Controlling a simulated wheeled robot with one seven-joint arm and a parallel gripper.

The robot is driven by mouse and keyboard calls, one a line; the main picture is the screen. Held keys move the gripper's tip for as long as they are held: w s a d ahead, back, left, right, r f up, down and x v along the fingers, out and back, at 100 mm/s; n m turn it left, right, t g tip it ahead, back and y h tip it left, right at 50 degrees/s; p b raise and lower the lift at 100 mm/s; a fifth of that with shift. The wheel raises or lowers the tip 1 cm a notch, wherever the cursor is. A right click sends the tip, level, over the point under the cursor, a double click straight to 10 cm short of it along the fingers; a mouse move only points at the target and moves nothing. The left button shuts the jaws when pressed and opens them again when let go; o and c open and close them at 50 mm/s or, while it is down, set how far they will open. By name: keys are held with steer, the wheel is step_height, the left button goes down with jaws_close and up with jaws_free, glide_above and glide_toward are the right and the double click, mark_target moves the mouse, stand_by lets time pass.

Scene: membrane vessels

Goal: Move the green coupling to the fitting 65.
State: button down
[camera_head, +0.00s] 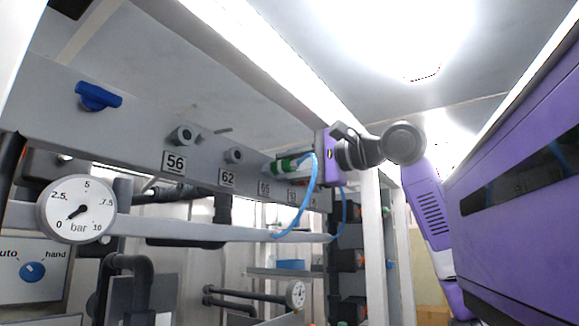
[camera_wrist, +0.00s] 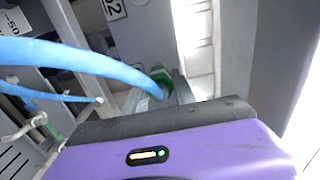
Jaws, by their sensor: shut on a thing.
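The green coupling (camera_head: 284,167) is between the fingers of my gripper (camera_head: 297,168), which is shut on it. It lies in front of the grey panel, above the label 65 (camera_head: 264,188). The fitting 65 is mostly hidden by the coupling and gripper, so I cannot tell whether they touch. In the wrist view the green coupling (camera_wrist: 168,84) shows partly between the fingers, with the end of a blue hose (camera_wrist: 85,60) at it. The hose (camera_head: 307,195) hangs down in a loop in the head view.
Fitting 56 (camera_head: 184,136) and fitting 62 (camera_head: 234,155) stick out bare from the panel (camera_head: 140,115) to the left. A blue valve handle (camera_head: 98,97) and a pressure gauge (camera_head: 77,210) are further left. A pale beam (camera_head: 285,70) runs above the fittings.

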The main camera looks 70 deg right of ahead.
steer(key=shift+w, duration=0.15)
steer(key=c, duration=0.9)
jaws_free()
steer(key=b+v, duration=0.3)
steer(key=v, duration=0.4)
steer(key=shift+s, duration=0.35)
